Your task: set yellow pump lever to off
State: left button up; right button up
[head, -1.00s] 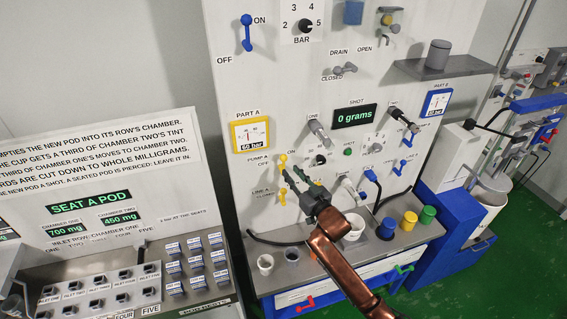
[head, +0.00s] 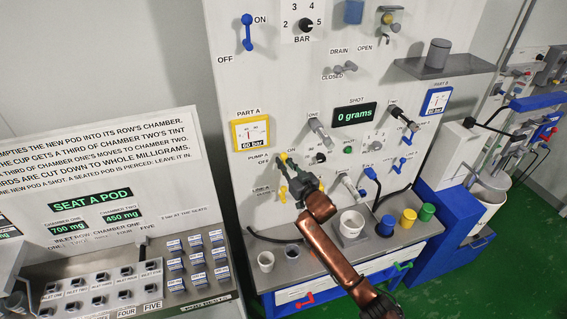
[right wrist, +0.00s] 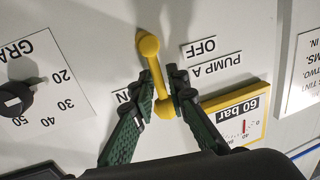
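The yellow pump lever (head: 283,157) is on the panel beside the PUMP A label, below the yellow-framed PART A gauge. In the right wrist view, which is upside down, the yellow lever (right wrist: 154,72) has one end between my fingers, toward the ON label. The OFF label (right wrist: 202,47) is clear of the fingers. My right gripper (right wrist: 164,84) is open around the lever, one green finger on each side; firm contact cannot be made out. In the head view my right gripper (head: 287,170) partly covers the lever. My left gripper is out of view.
A black dial (right wrist: 14,98) is beside the ON label. A white cup (head: 351,223) and blue, yellow and green containers stand on the shelf below. The pod station is at the left.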

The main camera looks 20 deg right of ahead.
grip_shut()
dwell(0.3)
jog(key=shift+a, duration=0.1)
